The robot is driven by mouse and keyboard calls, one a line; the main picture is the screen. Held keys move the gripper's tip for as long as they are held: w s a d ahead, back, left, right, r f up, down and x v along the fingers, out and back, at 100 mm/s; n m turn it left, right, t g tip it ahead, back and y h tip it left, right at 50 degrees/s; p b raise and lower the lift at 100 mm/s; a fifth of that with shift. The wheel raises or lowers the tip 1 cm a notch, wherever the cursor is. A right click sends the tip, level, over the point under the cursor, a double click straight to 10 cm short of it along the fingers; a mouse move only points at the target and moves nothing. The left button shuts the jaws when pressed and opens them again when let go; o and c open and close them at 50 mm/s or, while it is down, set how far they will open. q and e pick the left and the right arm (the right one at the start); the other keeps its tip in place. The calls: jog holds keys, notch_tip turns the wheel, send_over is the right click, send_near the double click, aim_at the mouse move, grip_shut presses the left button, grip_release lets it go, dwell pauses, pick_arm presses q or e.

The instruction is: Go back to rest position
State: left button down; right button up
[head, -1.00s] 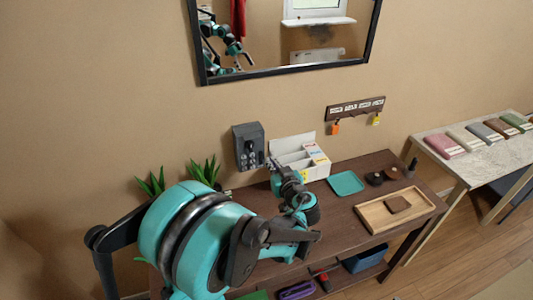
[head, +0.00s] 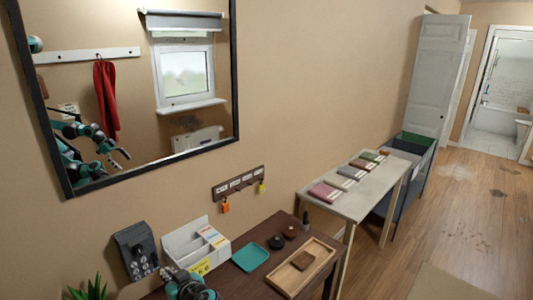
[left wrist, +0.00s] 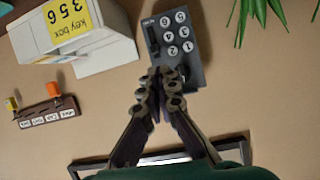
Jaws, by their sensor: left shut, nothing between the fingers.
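My left gripper (head: 166,273) shows at the bottom left of the head view, with only part of its arm in the frame. In the left wrist view the left gripper (left wrist: 170,75) is shut and empty, its two dark fingers together. Its tips overlap the lower part of the grey key box (left wrist: 175,45) in the picture; I cannot tell whether they touch it. The key box (head: 136,250) is on the wall, with round numbered buttons and a dark lever. My right gripper is not in view.
A white organizer (head: 183,242) with a yellow note stands beside the key box on the dark wooden table (head: 243,287). A teal tray (head: 250,257) and a wooden tray (head: 323,265) lie further right. A mirror (head: 234,70) hangs above. The floor (head: 450,220) at right is open.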

pick_arm(q)
jog(key=s+d+f+m+g+h, duration=0.1)
jog(key=s+d+m+h, duration=0.3)
jog(key=s+d, duration=0.3)
jog(key=s+d+f+m+g+h, duration=0.1)
jog(key=s+d+m+h, duration=0.3)
jog(key=s, duration=0.9)
jog(key=d+f+h, duration=0.1)
jog(key=d+h, duration=0.1)
jog(key=d, duration=0.1)
jog(key=shift+m, duration=0.3)
jog(key=shift+f, duration=0.1)
